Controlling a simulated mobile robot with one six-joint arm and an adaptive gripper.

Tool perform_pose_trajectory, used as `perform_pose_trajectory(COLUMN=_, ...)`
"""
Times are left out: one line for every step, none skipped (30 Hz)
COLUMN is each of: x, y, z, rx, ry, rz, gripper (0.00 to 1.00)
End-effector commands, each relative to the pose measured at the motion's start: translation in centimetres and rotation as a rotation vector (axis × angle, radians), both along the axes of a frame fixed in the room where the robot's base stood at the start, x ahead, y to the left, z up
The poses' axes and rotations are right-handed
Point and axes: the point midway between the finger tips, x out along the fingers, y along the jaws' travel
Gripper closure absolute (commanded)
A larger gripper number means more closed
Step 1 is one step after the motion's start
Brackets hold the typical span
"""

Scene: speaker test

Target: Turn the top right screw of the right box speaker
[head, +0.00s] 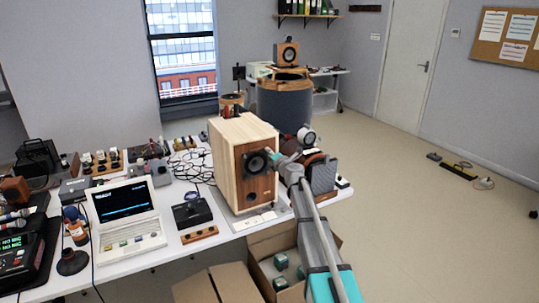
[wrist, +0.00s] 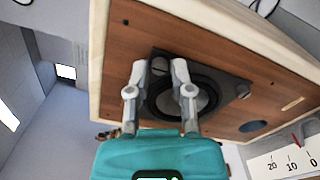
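A wooden box speaker (head: 229,165) with a pale cabinet and reddish-brown front stands on the white table in the head view. Its dark round driver (head: 256,161) sits in the upper front. In the wrist view, the brown front panel (wrist: 200,45) is tilted, and the driver (wrist: 205,97) with its dark mounting frame lies behind my fingers. One corner of the frame (wrist: 244,91) shows clear to the right. My gripper (wrist: 159,68) is open, with its two grey fingertips apart over another frame corner. Whether the tips touch it, I cannot tell. No screw there can be made out clearly.
A laptop (head: 125,218), a small black box (head: 191,212) and cables stand left of the speaker. An open cardboard box (head: 262,244) sits below the table edge. A numbered white scale (wrist: 285,163) lies near the speaker base. The floor at right is mostly clear.

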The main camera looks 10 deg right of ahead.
Motion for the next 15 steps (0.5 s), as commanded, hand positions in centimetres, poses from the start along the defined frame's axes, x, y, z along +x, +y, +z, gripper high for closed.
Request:
perform_pose_trajectory(x=0.01, y=-0.02, z=0.0, rx=0.0, ry=0.0, rz=-0.001, gripper=0.66)
perform_pose_trajectory(x=0.02, y=-0.04, z=0.01, rx=0.0, ry=0.0, rz=-0.001, gripper=0.66)
perform_pose_trajectory(x=0.02, y=-0.05, z=0.01, rx=0.0, ry=0.0, rz=-0.001, gripper=0.66)
perform_pose_trajectory(x=0.03, y=-0.05, z=0.02, rx=0.0, ry=-0.001, rz=-0.002, gripper=0.66)
perform_pose_trajectory(x=0.03, y=-0.05, z=0.02, rx=0.0, ry=-0.001, rz=-0.002, gripper=0.66)
perform_pose_trajectory(x=0.04, y=-0.07, z=0.01, rx=0.0, ry=-0.001, rz=-0.002, gripper=0.66)
perform_pose_trajectory(x=0.05, y=-0.08, z=0.02, rx=0.0, ry=0.0, rz=-0.002, gripper=0.66)
perform_pose_trajectory(x=0.04, y=-0.08, z=0.02, rx=0.0, ry=0.0, rz=-0.002, gripper=0.66)
perform_pose_trajectory(x=0.02, y=-0.1, z=0.02, rx=0.0, ry=0.0, rz=-0.002, gripper=0.66)
perform_pose_trajectory(x=-0.01, y=-0.11, z=0.02, rx=0.001, ry=0.0, rz=-0.002, gripper=0.66)
perform_pose_trajectory(x=-0.06, y=-0.13, z=0.02, rx=0.001, ry=0.0, rz=-0.003, gripper=0.66)
perform_pose_trajectory(x=-0.17, y=-0.16, z=0.03, rx=0.001, ry=0.0, rz=-0.003, gripper=0.66)
perform_pose_trajectory(x=-0.28, y=-0.19, z=0.03, rx=0.001, ry=0.0, rz=-0.003, gripper=0.66)
perform_pose_trajectory(x=-0.43, y=-0.23, z=0.03, rx=0.001, ry=0.0, rz=-0.003, gripper=0.66)
perform_pose_trajectory(x=-0.66, y=-0.3, z=0.02, rx=0.001, ry=0.0, rz=-0.003, gripper=0.66)
